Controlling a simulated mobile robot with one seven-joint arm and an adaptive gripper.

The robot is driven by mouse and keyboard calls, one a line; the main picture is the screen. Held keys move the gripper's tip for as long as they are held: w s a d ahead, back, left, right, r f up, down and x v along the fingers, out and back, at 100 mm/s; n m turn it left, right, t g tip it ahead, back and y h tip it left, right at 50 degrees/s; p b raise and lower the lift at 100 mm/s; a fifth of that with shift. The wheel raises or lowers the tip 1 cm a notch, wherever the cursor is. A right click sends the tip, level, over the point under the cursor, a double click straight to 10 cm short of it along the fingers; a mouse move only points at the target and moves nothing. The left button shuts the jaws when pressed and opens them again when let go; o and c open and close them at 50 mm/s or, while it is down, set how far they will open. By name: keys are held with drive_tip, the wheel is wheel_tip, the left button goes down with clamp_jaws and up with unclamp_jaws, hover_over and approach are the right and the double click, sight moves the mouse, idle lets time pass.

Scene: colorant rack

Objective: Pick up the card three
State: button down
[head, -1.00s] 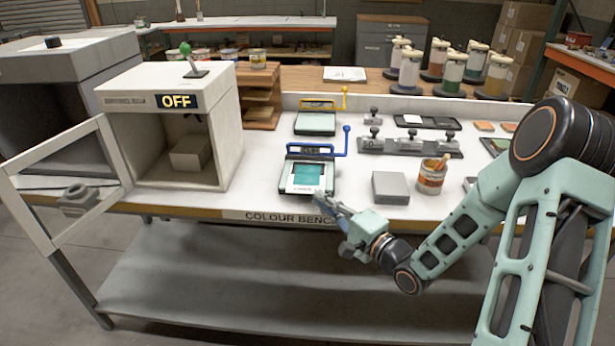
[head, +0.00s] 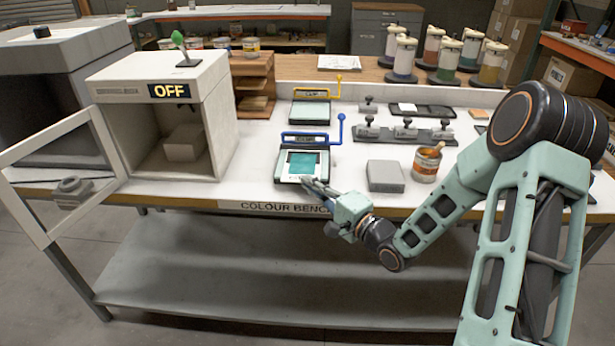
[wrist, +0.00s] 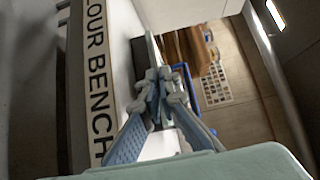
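In the head view a white-bordered card with a teal face (head: 302,162) lies on the grey device with the blue handle (head: 284,155), near the bench's front edge. I take it for card three, though no number is readable. My gripper (head: 308,181) is low at the device's front edge, with its tips at or beside the card's front border. In the wrist view my gripper's fingers (wrist: 159,76) come close together at the tips. A thin blue-grey strip (wrist: 152,48) extends beyond them, perhaps the card nearly edge-on. Whether the tips pinch it is unclear.
A similar device with a yellow handle (head: 309,112) stands behind. Free bench lies between device and block.

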drive_tip(key=shift+r+p, duration=0.7)
drive_tip(key=shift+r, duration=0.15)
wheel_tip(320, 180, up, 2)
drive_tip(key=shift+p, duration=0.85)
drive_tip(key=s+a+r+p, duration=0.1)
drive_tip(key=s+r+p, duration=0.8)
drive_tip(key=s+p, duration=0.4)
drive_tip(key=shift+s+r+p, duration=0.15)
drive_tip(key=shift+s+p, duration=0.15)
drive_tip(key=shift+p, duration=0.95)
